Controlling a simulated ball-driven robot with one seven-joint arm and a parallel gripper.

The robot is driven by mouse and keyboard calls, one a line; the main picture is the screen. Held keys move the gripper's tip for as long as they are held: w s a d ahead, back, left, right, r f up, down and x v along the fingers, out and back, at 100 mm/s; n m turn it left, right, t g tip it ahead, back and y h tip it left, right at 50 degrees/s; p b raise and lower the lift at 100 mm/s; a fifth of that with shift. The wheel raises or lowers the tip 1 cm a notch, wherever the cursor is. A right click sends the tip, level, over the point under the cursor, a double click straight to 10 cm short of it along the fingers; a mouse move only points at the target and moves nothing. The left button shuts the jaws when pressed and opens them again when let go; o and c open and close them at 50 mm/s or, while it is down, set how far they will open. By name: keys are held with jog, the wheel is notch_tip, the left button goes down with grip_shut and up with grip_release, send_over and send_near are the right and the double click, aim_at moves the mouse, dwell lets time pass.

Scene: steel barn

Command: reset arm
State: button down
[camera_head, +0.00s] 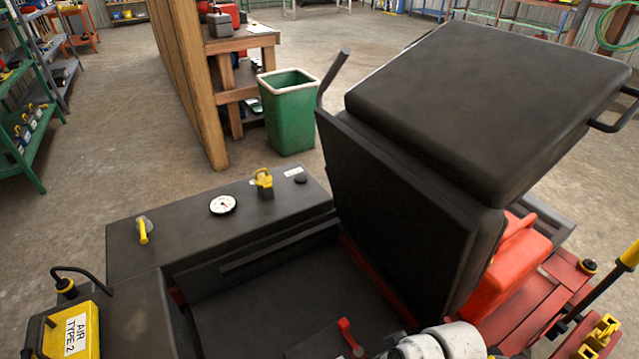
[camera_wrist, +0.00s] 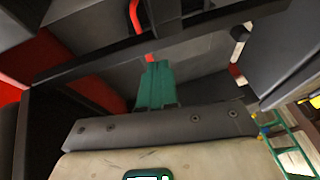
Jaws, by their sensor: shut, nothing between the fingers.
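My gripper (camera_wrist: 158,68) shows in the wrist view as two teal fingers side by side, shut and empty, beyond a dark bracket and a pale housing. A red lever (camera_wrist: 134,17) runs behind a dark bar just past the fingertips; I cannot tell whether they touch. Part of my pale arm shows at the bottom of the head view, but the fingers are hidden there. A red lever (camera_head: 346,325) stands beside it on the dark machine floor.
The black machine panel (camera_head: 160,225) carries a round gauge (camera_head: 222,205) and yellow-handled valves. A large black padded seat (camera_head: 490,100) rises at right. A yellow box (camera_head: 70,335) marked "AIR TYPE 2" is at lower left. A green bin (camera_head: 290,120) and wooden partition (camera_head: 190,70) stand beyond.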

jog(key=s+d+r+m+t+h, duration=0.1)
jog(key=s+d+r+m+h, duration=0.15)
jog(key=s+d+r, duration=0.35)
jog(key=s+d+r+m+t+h, duration=0.1)
jog(key=s+d+r+m+h, duration=0.15)
jog(key=s+d, duration=0.4)
jog(key=s+d+f+g+y+p, duration=0.1)
jog(key=s+d+f+g+p, duration=0.1)
jog(key=s, duration=0.6)
jog(key=shift+s+f+m+g+p, duration=0.2)
jog(key=shift+f+m+g+p, duration=0.3)
jog(key=shift+g+p, duration=0.4)
